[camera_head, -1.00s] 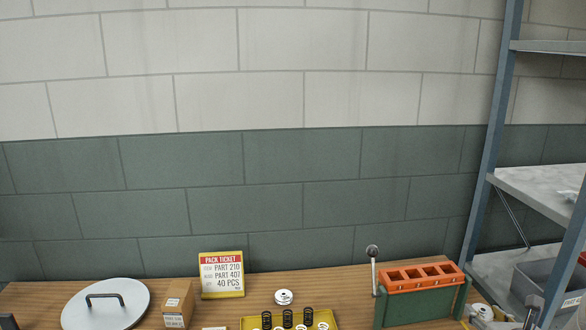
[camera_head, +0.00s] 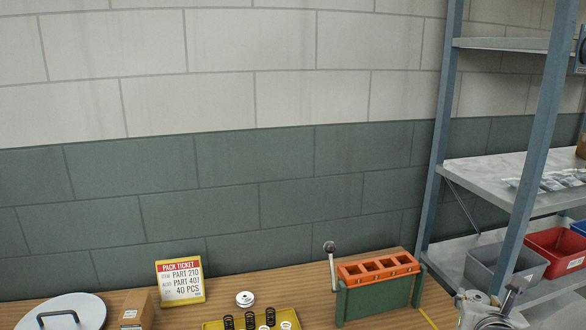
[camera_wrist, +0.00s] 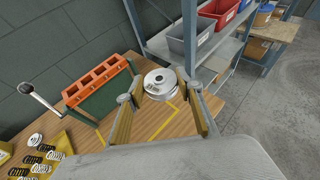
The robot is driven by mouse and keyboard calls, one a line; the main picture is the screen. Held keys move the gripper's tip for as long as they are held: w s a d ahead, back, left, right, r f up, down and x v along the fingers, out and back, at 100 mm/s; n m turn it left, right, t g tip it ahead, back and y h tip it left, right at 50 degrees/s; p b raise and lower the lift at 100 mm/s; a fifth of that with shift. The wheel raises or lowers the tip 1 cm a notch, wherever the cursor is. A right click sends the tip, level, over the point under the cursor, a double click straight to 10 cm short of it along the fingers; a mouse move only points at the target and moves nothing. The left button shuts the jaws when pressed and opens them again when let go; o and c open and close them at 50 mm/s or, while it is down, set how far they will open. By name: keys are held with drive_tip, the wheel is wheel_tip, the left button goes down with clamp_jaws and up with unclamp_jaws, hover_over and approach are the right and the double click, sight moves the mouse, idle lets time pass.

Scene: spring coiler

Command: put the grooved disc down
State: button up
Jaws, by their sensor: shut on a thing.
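A silver grooved disc (camera_wrist: 160,83) with a small label on top sits between the fingers of my gripper (camera_wrist: 158,92) in the wrist view. My gripper is shut on it. Below it in that view is the right end of the wooden bench (camera_wrist: 148,118), with yellow tape lines (camera_wrist: 163,128). I cannot tell how high the disc is above the bench. In the head view my gripper (camera_head: 488,312) shows at the lower right, cut by the frame edge, and the held disc is hard to make out there.
An orange-topped green block with a lever (camera_head: 378,285) stands left of my gripper. A shelf rack with a grey bin (camera_head: 507,265) and red bin (camera_head: 556,248) stands right.

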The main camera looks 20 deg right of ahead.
drive_tip(key=shift+s+a+r, duration=0.1)
drive_tip(key=shift+a+r, duration=0.15)
drive_tip(key=shift+r, duration=0.6)
drive_tip(key=shift+s+a+r, duration=0.1)
drive_tip(key=shift+a+r, duration=0.1)
drive_tip(key=shift+r, duration=0.65)
drive_tip(key=shift+w, duration=0.1)
idle(0.4)
